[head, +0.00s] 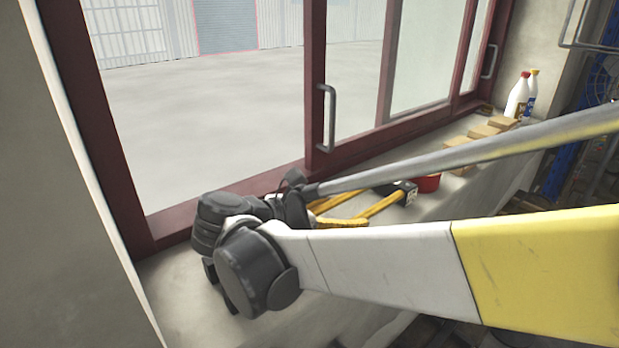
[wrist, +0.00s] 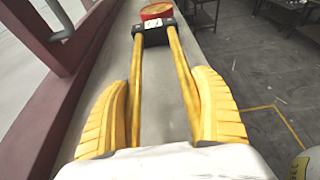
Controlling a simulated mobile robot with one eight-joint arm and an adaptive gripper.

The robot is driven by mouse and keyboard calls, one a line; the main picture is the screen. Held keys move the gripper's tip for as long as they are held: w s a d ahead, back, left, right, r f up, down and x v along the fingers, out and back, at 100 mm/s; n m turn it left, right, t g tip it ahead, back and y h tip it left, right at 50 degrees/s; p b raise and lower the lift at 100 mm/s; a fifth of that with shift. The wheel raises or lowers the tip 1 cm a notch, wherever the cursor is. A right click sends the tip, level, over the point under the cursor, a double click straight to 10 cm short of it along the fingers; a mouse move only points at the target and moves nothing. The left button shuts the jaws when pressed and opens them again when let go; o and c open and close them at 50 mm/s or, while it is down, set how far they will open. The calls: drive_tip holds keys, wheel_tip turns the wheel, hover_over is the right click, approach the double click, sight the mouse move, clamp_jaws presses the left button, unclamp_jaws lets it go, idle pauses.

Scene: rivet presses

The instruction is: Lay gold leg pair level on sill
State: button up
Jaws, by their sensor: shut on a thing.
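The gold leg pair (wrist: 178,62) is two slim gold bars joined at a black block (wrist: 153,33) at their far end. In the head view the gold leg pair (head: 382,205) shows past my wrist, over the concrete sill (head: 185,305) below the window. The bars run roughly along the sill. My gripper (wrist: 160,80) has a ribbed yellow finger against the outer side of each bar and is shut on the pair. The near ends are hidden behind my palm. I cannot tell whether the pair touches the sill.
A red tub (head: 429,183) stands just beyond the black block. Several tan blocks (head: 487,131) and white bottles (head: 518,98) stand farther along the sill. The dark red window frame (head: 313,80) and its grey handle (head: 328,118) border the sill; its other edge drops to the floor.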

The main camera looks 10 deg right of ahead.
drive_tip(key=shift+f, duration=0.1)
drive_tip(key=o, duration=1.4)
drive_tip(key=shift+o, duration=0.2)
drive_tip(key=shift+v, duration=3.75)
